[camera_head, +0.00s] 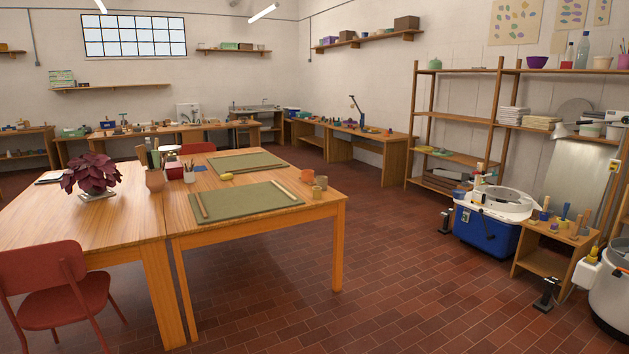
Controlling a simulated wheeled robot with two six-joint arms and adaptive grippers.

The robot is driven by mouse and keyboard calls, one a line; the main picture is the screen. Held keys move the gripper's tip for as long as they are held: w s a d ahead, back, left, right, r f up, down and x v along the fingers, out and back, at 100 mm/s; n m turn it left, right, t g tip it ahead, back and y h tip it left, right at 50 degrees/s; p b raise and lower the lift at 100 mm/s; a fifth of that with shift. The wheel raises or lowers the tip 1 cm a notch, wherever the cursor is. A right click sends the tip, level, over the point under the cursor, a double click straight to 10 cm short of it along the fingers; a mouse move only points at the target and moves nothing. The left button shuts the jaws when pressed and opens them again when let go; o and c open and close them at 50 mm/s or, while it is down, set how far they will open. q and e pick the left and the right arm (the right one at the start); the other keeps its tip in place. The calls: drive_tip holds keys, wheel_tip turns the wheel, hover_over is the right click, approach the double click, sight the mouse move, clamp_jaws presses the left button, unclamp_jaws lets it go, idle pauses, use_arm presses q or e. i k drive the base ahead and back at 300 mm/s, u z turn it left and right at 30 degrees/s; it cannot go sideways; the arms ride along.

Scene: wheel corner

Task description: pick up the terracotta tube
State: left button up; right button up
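No thing in view is clearly the terracotta tube. I cannot tell whether any of these is a tube. Neither of my grippers shows in this view.
Green mats (246,202) with wooden rollers lie on the table. A red chair (60,290) stands at front left. A blue pottery wheel (484,235), a small stool (552,240) and shelves (457,120) stand at right. The brick floor (400,265) between is clear.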

sight(308, 176)
drive_tip(key=z, duration=0.5)
drive_tip(key=i, duration=9.85)
drive_tip(key=u, duration=3.9)
drive_tip(key=i, duration=0.85)
drive_tip(key=z, duration=0.05)
